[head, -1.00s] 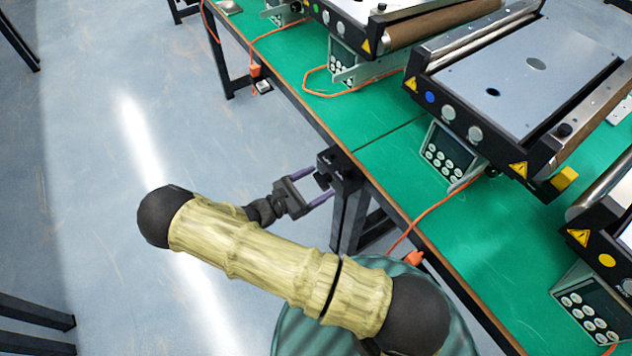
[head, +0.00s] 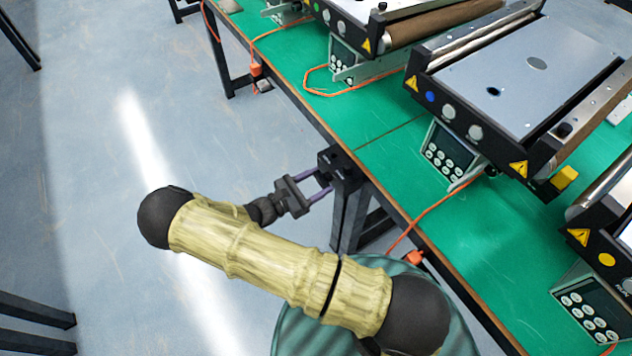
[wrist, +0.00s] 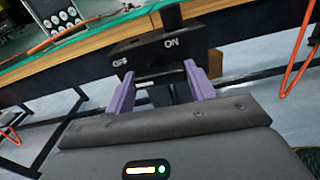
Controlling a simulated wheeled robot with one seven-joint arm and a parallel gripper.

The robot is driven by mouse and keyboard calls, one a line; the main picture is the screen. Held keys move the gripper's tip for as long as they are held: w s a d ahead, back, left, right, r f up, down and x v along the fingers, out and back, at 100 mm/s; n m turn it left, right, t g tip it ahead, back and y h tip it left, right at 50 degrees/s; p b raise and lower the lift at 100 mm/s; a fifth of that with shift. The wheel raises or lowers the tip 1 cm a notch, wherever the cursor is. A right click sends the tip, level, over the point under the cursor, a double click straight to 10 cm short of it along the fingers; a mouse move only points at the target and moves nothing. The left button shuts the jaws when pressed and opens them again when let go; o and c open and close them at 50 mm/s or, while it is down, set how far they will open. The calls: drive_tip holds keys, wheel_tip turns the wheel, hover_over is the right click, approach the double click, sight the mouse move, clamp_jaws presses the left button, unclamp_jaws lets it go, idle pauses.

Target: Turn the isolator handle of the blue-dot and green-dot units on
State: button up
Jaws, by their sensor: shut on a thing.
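The blue-dot unit, with its blue dot (head: 430,97), stands on the green table at the upper right of the head view. The green-dot unit, with its green dot (head: 315,8), is further back at the top. A black isolator box (head: 334,160) sits at the table's front edge; in the wrist view the box (wrist: 150,50) shows OFF on the left and ON on the right. My gripper (head: 322,183) reaches it from the left. Its purple fingers, also in the wrist view (wrist: 158,69), are shut on the dark isolator handle, mostly hidden between them. I cannot tell the handle's setting.
A yellow-dot unit, its yellow dot (head: 606,260), stands at the lower right. Orange cables (head: 440,205) run across the table and down past its edge. Dark table legs (head: 350,215) stand below the box. The floor at left is open.

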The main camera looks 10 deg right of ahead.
drive_tip(key=m, duration=0.8)
drive_tip(key=shift+m, duration=0.4)
drive_tip(key=m, duration=0.4)
drive_tip(key=shift+m, duration=0.3)
drive_tip(key=shift+m+b, duration=0.5)
drive_tip(key=shift+m, duration=1.4)
drive_tip(key=o, duration=1)
drive_tip(key=shift+w, duration=0.1)
drive_tip(key=shift+a, duration=0.15)
